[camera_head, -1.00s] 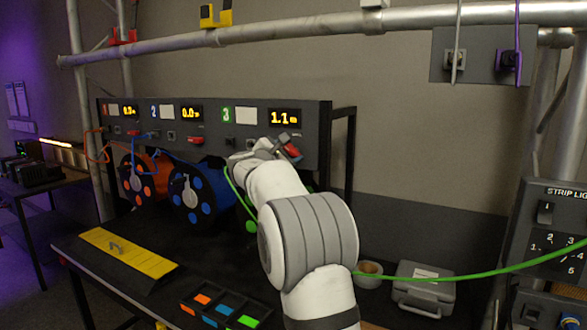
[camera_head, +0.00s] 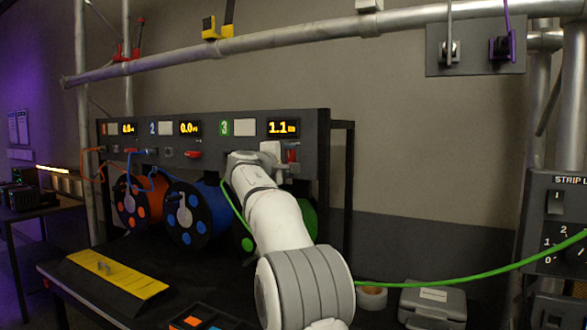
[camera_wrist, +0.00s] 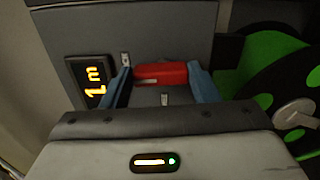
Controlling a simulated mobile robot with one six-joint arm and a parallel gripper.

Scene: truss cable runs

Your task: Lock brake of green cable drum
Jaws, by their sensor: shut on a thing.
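The green cable drum (camera_head: 308,216) sits below panel section 3, mostly hidden behind my arm in the head view. Its green face with a grey hub (camera_wrist: 294,113) shows at the right of the wrist view. The red brake handle (camera_wrist: 160,73) of that section lies between the two blue fingers of my gripper (camera_wrist: 161,84), which is shut on it. In the head view my gripper (camera_head: 275,152) is up against the panel below the 1.1 display (camera_head: 283,127), and only a bit of red shows there. I cannot tell the brake's locked state.
The orange drum (camera_head: 135,203) and blue drum (camera_head: 193,215) stand to the left. A green cable (camera_head: 430,280) runs right from behind my arm. A yellow-topped ramp (camera_head: 120,272), a tape roll (camera_head: 372,297) and a grey case (camera_head: 432,303) lie in front. A truss pipe crosses above.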

